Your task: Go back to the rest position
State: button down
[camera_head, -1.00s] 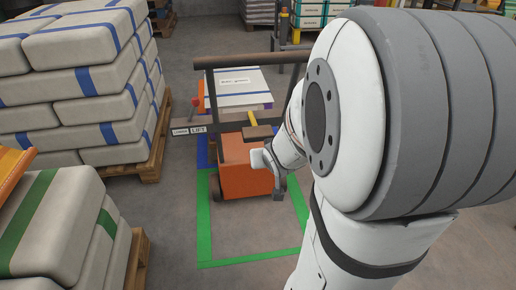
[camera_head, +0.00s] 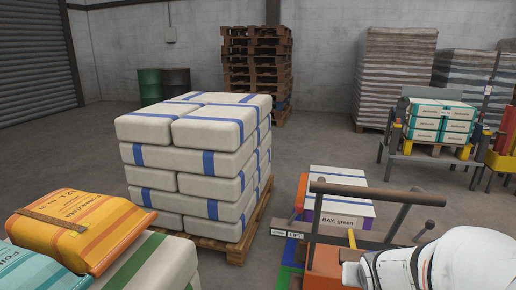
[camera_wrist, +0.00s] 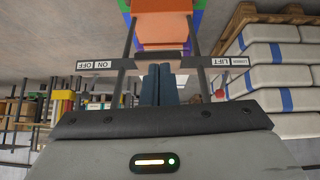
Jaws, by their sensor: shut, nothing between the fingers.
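My gripper (camera_wrist: 157,85) is in the wrist view, its two dark fingers closed together with nothing between them. The fingers point at the orange lift truck (camera_wrist: 160,27), near the middle of its handle bar. I cannot tell whether they touch it. The bar carries a LOWER/LIFT label (camera_wrist: 233,60) and an ON/OFF label (camera_wrist: 97,65). In the head view my white arm enters at the lower right, beside the truck's dark handle frame (camera_head: 365,190). The fingertips are not clear there.
A pallet of white, blue-banded sacks (camera_head: 190,160) stands left of the truck. Orange (camera_head: 80,225) and teal (camera_head: 40,268) sacks lie at the near left. A box marked BAY: green (camera_head: 342,222) sits beyond the handle. Stacked pallets (camera_head: 257,70) stand at the back. Open floor lies between.

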jog(key=s+a+r+n+g+p, duration=0.1)
jog(key=s+a+r+p, duration=0.2)
jog(key=r+p, duration=0.3)
jog(key=s+a+r+n+g+y+p, duration=0.1)
jog(key=s+a+r+g+p, duration=0.1)
jog(key=s+a+r+p, duration=0.2)
jog(key=s+a+r+g+y+p, duration=0.1)
jog(key=s+a+r+p, duration=0.2)
jog(key=r+p, duration=0.6)
notch_tip(320, 180, up, 8)
jog(key=shift+s+a+f+n+g+p, duration=0.25)
jog(key=shift+s+a+n+g+p, duration=0.15)
jog(key=shift+s, duration=0.75)
jog(key=c, duration=2.1)
grip_release()
jog(key=shift+c, duration=0.2)
